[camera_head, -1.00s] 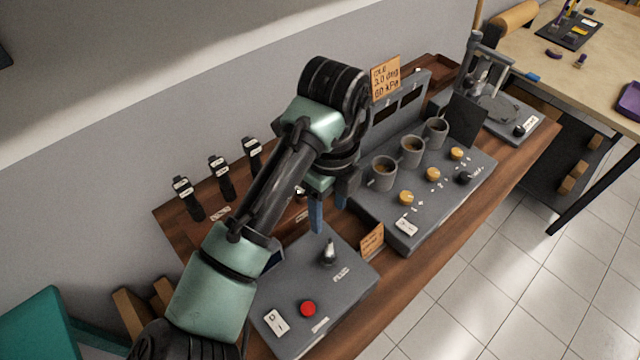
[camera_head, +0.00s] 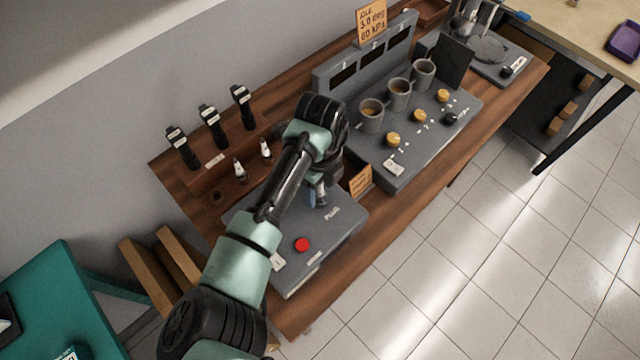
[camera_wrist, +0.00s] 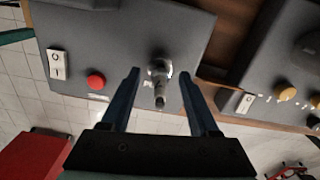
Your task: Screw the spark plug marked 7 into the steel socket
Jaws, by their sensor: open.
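A spark plug (camera_wrist: 158,72) stands on the grey box (camera_head: 345,222) labelled PLUG, in the wrist view; no number can be read on it. The steel socket at its base is hardly distinguishable. My gripper (camera_wrist: 159,82) is open, with one blue finger on each side of the plug and visible gaps between. In the head view my gripper (camera_head: 318,195) is over the box and mostly covers the plug. Two more white-topped plugs (camera_head: 239,170) (camera_head: 266,150) stand in a wooden rack, beside an empty hole (camera_head: 216,196).
A red button (camera_head: 302,245) and a white switch (camera_wrist: 58,64) are on the box. A small orange sign (camera_head: 361,181) stands close to my gripper on the right. A grey panel with mugs (camera_head: 398,94) and yellow knobs lies beyond it. Black-handled tools (camera_head: 212,127) stand behind.

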